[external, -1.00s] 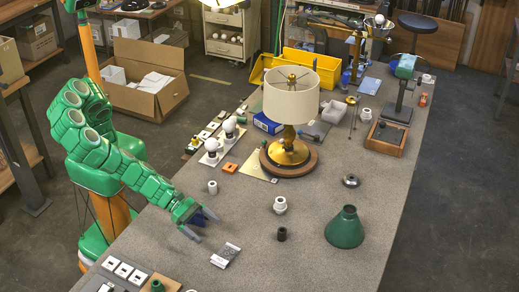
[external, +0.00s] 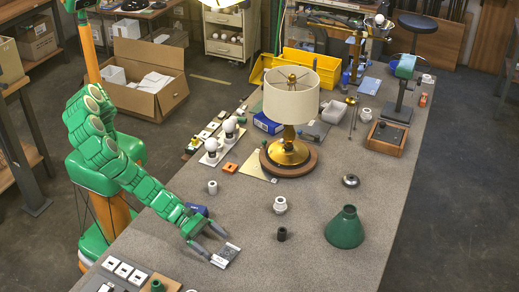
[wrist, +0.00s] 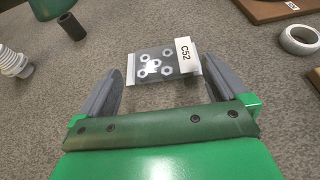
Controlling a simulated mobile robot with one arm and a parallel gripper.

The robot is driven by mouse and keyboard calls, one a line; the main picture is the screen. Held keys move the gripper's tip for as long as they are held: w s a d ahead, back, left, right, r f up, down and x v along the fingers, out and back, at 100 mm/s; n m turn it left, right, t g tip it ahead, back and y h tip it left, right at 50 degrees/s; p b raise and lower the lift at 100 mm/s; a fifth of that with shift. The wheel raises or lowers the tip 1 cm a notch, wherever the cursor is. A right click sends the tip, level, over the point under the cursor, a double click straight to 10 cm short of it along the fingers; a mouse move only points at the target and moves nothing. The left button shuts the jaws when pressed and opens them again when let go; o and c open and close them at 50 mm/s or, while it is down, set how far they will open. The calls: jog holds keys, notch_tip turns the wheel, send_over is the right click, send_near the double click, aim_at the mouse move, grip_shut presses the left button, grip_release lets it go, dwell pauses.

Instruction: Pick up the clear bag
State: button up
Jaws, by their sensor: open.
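The clear bag (wrist: 158,66) lies flat on the grey table, with several hex nuts inside and a white label reading C52. It also shows in the external view (external: 226,255), at the near left part of the table. My gripper (wrist: 152,88) is open, with one grey finger on each side of the bag's near edge in the wrist view. In the external view my gripper (external: 220,249) is low, with its fingertips at the bag. I cannot tell whether the fingers touch the bag or the table.
A dark cylinder (external: 281,234), a white ribbed socket (external: 280,205) and a green cone shade (external: 345,228) stand to the right of the bag. White switch plates (external: 123,270) lie at the near left. A brass lamp (external: 289,152) stands farther back. The table around the bag is clear.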

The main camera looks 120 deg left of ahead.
aim_at(225, 253)
jog(key=shift+x, duration=2.2)
jog(key=shift+f, duration=0.1)
jog(key=c, duration=0.7)
